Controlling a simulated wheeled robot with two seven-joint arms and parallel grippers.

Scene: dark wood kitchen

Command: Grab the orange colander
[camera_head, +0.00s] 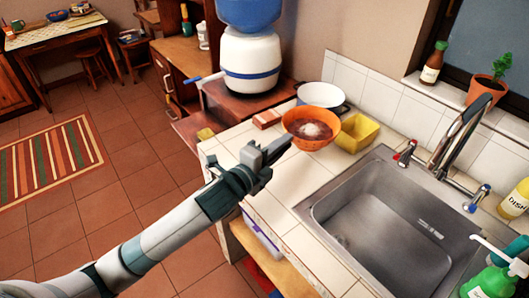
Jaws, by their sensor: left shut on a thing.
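The orange colander (324,141) stands upright on the white tiled counter, left of the sink, with something brownish and pale showing inside it. My left gripper (283,145) reaches in from the lower left and is shut on the colander's near left rim. The fingertips overlap the rim, so the exact grip there is hard to make out. My right gripper is not in view.
A yellow container (357,134) sits right beside the colander, and a white bowl (321,95) is behind it. The metal sink (390,225) lies to the right with its faucet (460,135). Bare tiled counter (265,205) lies in front of the colander.

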